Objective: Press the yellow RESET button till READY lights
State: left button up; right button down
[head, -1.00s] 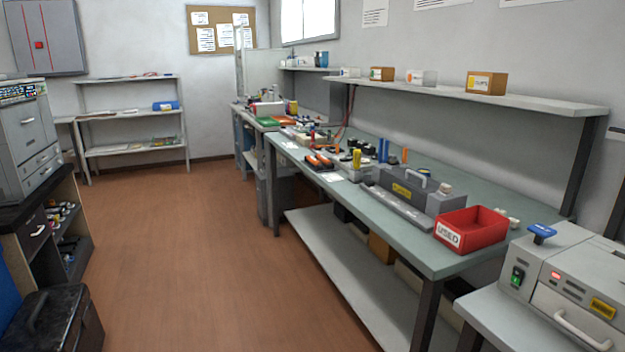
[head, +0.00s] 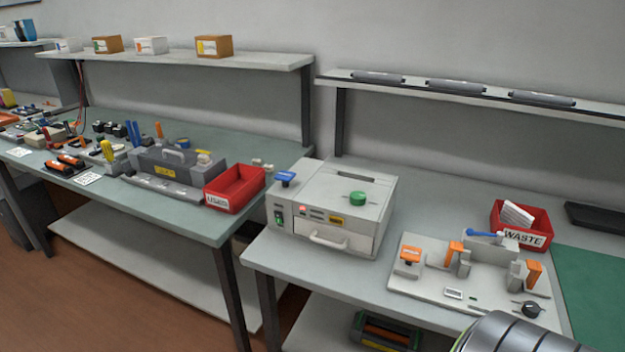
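A light grey boxy machine (head: 388,200) stands on the left end of the right-hand bench. Its front has a yellow rectangular patch (head: 337,220), which may be the RESET button; its lettering is too small to read. A small red light (head: 303,211) glows to the left of it. A green switch (head: 279,219) is at the front's left end. A blue knob (head: 285,179) and a green knob (head: 357,199) are on top. The drawer with a pale handle (head: 327,241) looks closed. I cannot make out a lit READY light. Neither gripper is in view.
Right of the machine is a fixture plate (head: 415,282) with orange clamps (head: 410,256) and a black knob (head: 530,309). Behind it is a red WASTE bin (head: 541,220). On the left bench are a red bin (head: 240,200) and a grey toolbox (head: 150,168). Brown floor (head: 120,310) lies lower left.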

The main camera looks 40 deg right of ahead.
aim_at(335, 220)
jog(key=z, duration=1.55)
